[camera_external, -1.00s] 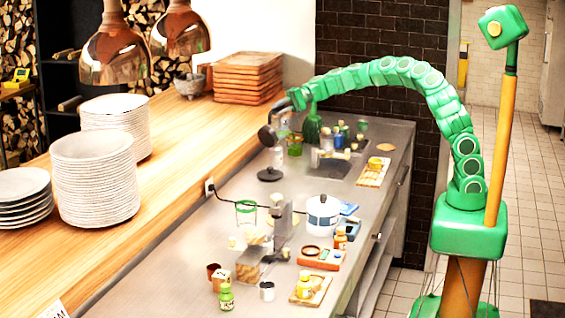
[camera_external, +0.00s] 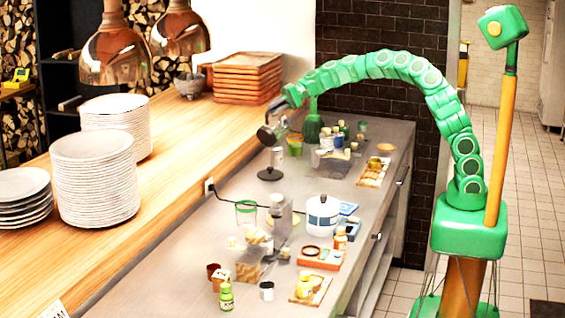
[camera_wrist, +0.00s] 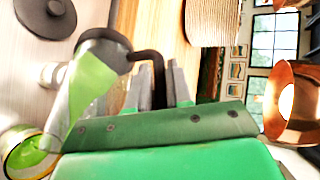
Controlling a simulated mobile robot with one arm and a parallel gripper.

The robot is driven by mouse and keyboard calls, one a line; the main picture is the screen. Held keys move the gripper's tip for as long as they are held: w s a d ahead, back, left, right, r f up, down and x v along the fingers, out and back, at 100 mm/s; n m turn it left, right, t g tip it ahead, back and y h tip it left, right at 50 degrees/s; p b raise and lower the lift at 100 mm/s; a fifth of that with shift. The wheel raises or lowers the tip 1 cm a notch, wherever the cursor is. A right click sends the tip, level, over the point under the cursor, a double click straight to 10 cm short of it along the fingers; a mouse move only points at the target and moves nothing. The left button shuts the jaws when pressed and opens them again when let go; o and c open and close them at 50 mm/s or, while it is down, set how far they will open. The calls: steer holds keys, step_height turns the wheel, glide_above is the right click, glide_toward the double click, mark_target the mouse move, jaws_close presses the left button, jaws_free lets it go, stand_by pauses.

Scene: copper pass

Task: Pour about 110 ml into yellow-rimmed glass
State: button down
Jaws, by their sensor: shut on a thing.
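My gripper (camera_wrist: 165,88) is shut on the dark handle of a clear jug (camera_wrist: 103,62) with a dark grey top. In the external view, my gripper (camera_external: 289,99) holds the jug (camera_external: 269,133) tilted above the counter's far left part. Green shows inside or through the jug. A glass with a yellow-green rim (camera_wrist: 18,138) stands at the lower left of the wrist view, close to the jug, with green inside. A green glass (camera_external: 294,147) is beside the jug in the external view. I cannot tell whether liquid is flowing.
A dark round lid (camera_external: 270,174) lies on the counter below the jug. Bottles and small jars (camera_external: 339,136) stand to the right. A white pot (camera_external: 322,213) stands nearer. Stacked plates (camera_external: 95,180) and copper lamps (camera_external: 115,55) are at the left.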

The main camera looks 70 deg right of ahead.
steer(key=shift+w+a+r+h, duration=0.15)
steer(key=shift+a+r+h, duration=0.15)
steer(key=shift+r, duration=0.1)
steer(key=shift+w+a+n+g+h+b, duration=0.2)
steer(key=shift+a+g+h+b, duration=0.15)
steer(key=shift+a+h, duration=0.1)
steer(key=shift+w+a+n+g+h+b, duration=0.15)
steer(key=shift+a+n+g+h+b, duration=0.05)
steer(key=shift+a+g+h+b, duration=0.2)
steer(key=shift+r, duration=0.2)
